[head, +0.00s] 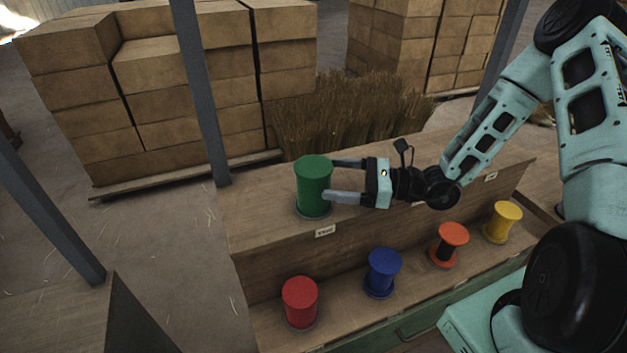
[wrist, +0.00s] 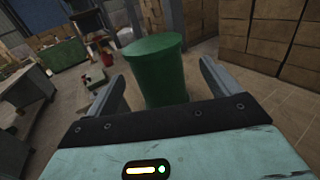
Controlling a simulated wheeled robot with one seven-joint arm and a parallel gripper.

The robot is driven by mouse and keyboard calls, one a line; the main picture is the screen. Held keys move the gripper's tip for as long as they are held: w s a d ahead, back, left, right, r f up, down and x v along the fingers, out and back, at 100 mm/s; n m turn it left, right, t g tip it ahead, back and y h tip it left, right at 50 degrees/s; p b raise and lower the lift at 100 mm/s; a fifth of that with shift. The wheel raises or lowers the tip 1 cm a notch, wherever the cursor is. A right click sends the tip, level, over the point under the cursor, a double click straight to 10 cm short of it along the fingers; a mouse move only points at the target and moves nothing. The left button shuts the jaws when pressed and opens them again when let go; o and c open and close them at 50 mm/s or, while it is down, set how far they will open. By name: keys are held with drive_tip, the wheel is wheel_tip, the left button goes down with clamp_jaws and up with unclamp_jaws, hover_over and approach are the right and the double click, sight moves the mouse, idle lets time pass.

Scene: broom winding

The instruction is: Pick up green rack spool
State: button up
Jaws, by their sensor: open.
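The green spool (head: 314,186) stands upright on the upper shelf of the wooden rack, near its left end. My gripper (head: 346,180) is open and level with the spool, coming from the right. Its two fingers reach toward the spool, one on the far side and one on the near side. In the wrist view the green spool (wrist: 158,70) stands between the open fingers (wrist: 163,92), with visible gaps on both sides. The spool's lower part is hidden there by the gripper body.
On the lower shelf stand a red spool (head: 300,303), a blue spool (head: 382,272), an orange and black spool (head: 449,244) and a yellow spool (head: 502,222). Grey posts (head: 200,95) rise beside the rack. Stacked boxes (head: 165,85) and straw (head: 350,110) lie behind it.

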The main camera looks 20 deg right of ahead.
sight(313, 176)
drive_tip(key=p+x, duration=0.1)
drive_tip(key=x, duration=0.1)
drive_tip(key=p+x, duration=0.2)
drive_tip(key=shift+a+r, duration=0.2)
drive_tip(key=shift+a, duration=0.25)
drive_tip(key=shift+w+a+f, duration=0.1)
drive_tip(key=shift+w+a, duration=0.05)
drive_tip(key=shift+a, duration=0.1)
drive_tip(key=c, duration=1.2)
